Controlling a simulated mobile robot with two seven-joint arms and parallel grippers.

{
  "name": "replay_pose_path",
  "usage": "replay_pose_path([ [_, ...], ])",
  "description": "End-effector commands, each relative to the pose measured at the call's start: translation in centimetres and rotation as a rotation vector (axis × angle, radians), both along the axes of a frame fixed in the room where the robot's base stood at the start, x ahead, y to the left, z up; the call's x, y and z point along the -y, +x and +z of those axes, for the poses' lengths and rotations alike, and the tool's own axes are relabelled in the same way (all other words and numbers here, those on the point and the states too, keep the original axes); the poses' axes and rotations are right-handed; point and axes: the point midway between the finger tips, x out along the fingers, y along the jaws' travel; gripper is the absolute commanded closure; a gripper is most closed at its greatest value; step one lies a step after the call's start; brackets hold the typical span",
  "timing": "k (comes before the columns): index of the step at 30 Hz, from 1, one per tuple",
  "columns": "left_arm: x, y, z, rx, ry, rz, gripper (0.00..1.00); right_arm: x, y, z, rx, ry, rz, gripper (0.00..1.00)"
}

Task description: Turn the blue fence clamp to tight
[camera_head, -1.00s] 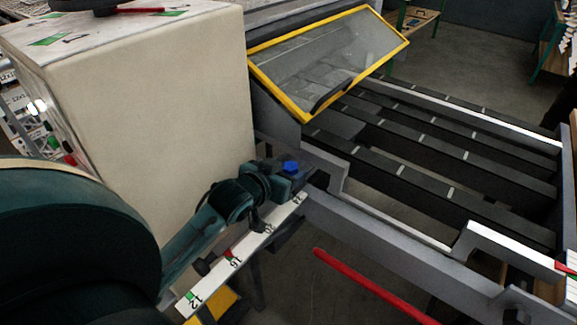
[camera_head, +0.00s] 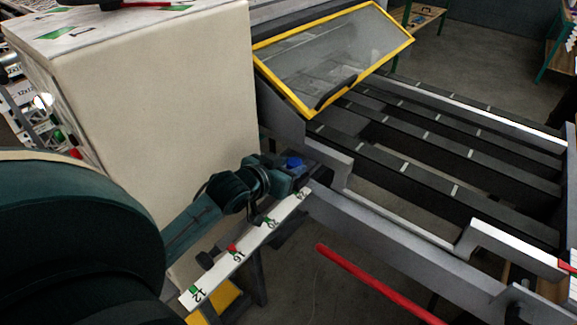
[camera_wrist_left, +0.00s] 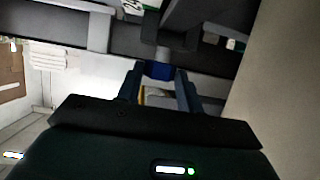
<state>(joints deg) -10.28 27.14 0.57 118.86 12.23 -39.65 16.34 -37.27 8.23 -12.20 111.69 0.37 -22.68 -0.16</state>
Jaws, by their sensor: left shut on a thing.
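The blue fence clamp (camera_head: 294,162) is a small blue knob near the upper end of the white scale rail (camera_head: 258,235), beside the machine's frame. My left gripper (camera_head: 290,172) reaches it from the lower left and is shut on it. In the left wrist view the blue clamp (camera_wrist_left: 159,70) sits between the two fingertips of my left gripper (camera_wrist_left: 160,76). The fingers hide its sides, and I cannot tell how far it is turned. My right gripper is not in view.
A large cream cabinet (camera_head: 150,100) stands close behind my left arm. A yellow-framed clear guard (camera_head: 330,60) and dark slats (camera_head: 420,140) lie to the right. A red bar (camera_head: 370,282) is in front. The scale rail carries green and red marks.

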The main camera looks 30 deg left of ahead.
Motion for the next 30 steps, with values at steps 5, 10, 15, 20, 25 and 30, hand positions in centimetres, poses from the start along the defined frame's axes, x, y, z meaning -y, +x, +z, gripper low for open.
replay_pose_path([
  [5, -0.19, 0.00, 0.11, 0.002, 0.002, -0.054, 0.86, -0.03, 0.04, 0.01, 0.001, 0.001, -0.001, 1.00],
  [10, -0.16, 0.01, 0.14, 0.004, -0.001, -0.060, 0.86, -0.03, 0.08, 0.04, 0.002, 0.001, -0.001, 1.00],
  [15, -0.16, 0.02, 0.16, 0.004, 0.000, -0.060, 0.61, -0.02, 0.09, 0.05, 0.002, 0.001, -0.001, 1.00],
  [20, -0.16, 0.01, 0.13, 0.003, -0.001, -0.059, 0.48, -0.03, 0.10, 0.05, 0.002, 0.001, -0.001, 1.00],
  [25, -0.16, -0.01, 0.09, 0.002, 0.000, -0.058, 0.42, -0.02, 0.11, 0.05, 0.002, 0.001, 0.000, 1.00],
  [30, -0.16, -0.14, 0.09, 0.001, 0.000, -0.058, 0.42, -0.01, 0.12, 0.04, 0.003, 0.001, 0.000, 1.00],
])
